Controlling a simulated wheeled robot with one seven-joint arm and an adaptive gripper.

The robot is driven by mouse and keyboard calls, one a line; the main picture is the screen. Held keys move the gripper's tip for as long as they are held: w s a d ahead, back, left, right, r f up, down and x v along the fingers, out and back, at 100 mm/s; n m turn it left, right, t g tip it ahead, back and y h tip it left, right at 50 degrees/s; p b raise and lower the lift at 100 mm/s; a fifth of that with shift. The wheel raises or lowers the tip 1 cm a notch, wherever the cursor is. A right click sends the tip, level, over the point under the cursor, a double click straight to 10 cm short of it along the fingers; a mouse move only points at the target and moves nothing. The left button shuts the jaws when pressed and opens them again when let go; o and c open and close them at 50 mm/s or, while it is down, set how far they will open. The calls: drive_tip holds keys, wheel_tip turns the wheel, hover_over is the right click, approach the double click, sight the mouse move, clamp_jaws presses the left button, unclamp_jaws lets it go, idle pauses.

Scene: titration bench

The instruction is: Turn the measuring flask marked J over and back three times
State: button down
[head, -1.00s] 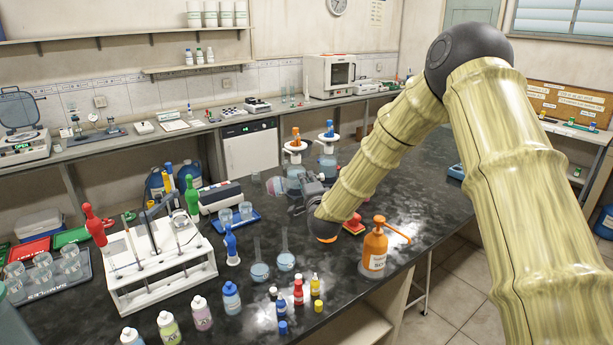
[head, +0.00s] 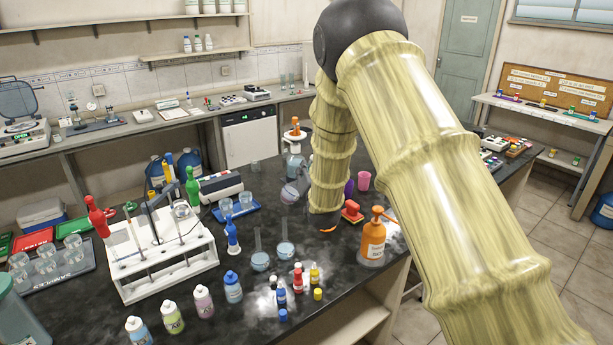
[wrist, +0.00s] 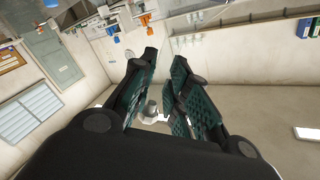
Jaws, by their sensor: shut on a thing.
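My gripper (wrist: 165,62) is shut on a clear glass flask. Its rounded, faintly pinkish bulb (head: 289,194) shows just left of my arm in the head view, held above the bench. My arm hides most of the gripper and the flask's neck there, so I cannot tell its exact tilt or read a mark. In the wrist view a small pale shape (wrist: 150,110) shows between the finger bases; I cannot tell what part it is. Two more flasks with pale blue liquid stand upright on the bench, the left one (head: 260,260) and the right one (head: 285,250).
A white rack (head: 160,265) stands at the left with a red, a green and a blue bulb near it. An orange bottle (head: 373,240) stands right of the flasks, small dropper bottles (head: 298,278) in front. A blue tray (head: 237,210) holds beakers.

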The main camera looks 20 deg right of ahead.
drive_tip(key=n+b, duration=0.1)
drive_tip(key=n, duration=0.2)
drive_tip(key=shift+a+f+n+b, duration=0.1)
drive_tip(key=shift+a+n+b, duration=0.05)
drive_tip(key=shift+n+b, duration=0.7)
drive_tip(key=shift+n, duration=0.95)
